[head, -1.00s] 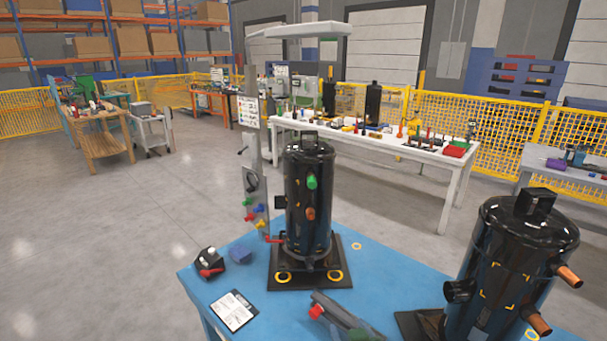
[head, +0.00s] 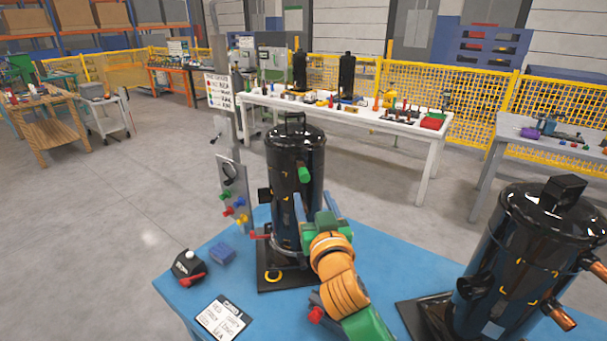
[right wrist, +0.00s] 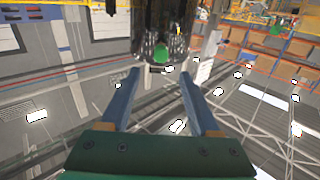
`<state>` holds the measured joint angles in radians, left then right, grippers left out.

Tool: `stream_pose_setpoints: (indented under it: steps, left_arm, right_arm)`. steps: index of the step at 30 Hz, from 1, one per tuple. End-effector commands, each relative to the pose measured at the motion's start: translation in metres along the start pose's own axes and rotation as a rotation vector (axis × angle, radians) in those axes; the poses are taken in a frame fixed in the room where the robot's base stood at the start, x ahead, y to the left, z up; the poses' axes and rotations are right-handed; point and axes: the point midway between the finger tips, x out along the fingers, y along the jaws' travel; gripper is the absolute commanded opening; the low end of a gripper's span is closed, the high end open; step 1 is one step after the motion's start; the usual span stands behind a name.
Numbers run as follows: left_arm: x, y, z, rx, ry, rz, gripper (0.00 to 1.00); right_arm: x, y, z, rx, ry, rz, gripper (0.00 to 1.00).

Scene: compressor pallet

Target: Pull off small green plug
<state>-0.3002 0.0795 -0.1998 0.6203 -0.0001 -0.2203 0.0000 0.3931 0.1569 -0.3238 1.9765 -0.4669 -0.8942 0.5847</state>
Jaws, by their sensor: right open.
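A small green plug (head: 304,175) sticks out of the upper front of the black cylindrical compressor (head: 287,215), which stands upright on a dark base plate. My right gripper (head: 318,202) is open and empty, with its blue fingers in front of the compressor, a little below the plug in the head view. In the right wrist view the green plug (right wrist: 161,53) shows beyond the gap between the spread fingertips (right wrist: 161,75), apart from them. My right arm hides the compressor's lower right side. My left gripper is not in view.
A second black compressor (head: 522,255) with copper stubs stands at the right of the blue table (head: 245,285). A control panel (head: 232,195) with coloured knobs is left of the first compressor.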

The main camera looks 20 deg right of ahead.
Motion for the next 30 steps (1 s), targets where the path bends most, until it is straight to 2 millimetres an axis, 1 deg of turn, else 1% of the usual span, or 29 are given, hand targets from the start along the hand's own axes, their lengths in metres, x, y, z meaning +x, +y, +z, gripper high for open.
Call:
stream_pose_setpoints:
  steps: [2,5,15,18,21,24,30]
  left_arm:
    - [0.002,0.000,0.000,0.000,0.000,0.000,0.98]
    - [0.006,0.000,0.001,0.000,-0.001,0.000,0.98]
    - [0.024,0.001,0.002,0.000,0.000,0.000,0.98]
    - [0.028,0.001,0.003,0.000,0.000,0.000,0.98]
    - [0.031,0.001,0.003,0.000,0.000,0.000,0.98]
    - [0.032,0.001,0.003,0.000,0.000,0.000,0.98]
    - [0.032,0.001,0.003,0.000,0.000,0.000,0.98]
  right_arm:
    - [0.003,0.000,0.001,0.000,0.000,0.000,0.62]
    - [0.013,0.000,0.002,-0.001,0.000,0.000,0.62]
    - [0.063,0.000,0.003,0.000,-0.001,0.001,0.62]
    - [0.075,0.000,0.003,0.002,-0.002,0.001,0.62]
    - [0.084,0.000,0.002,0.000,-0.001,0.001,0.62]
    - [0.088,0.000,0.001,0.000,-0.001,0.000,0.62]
    - [0.090,0.000,0.000,0.000,-0.001,0.000,0.62]
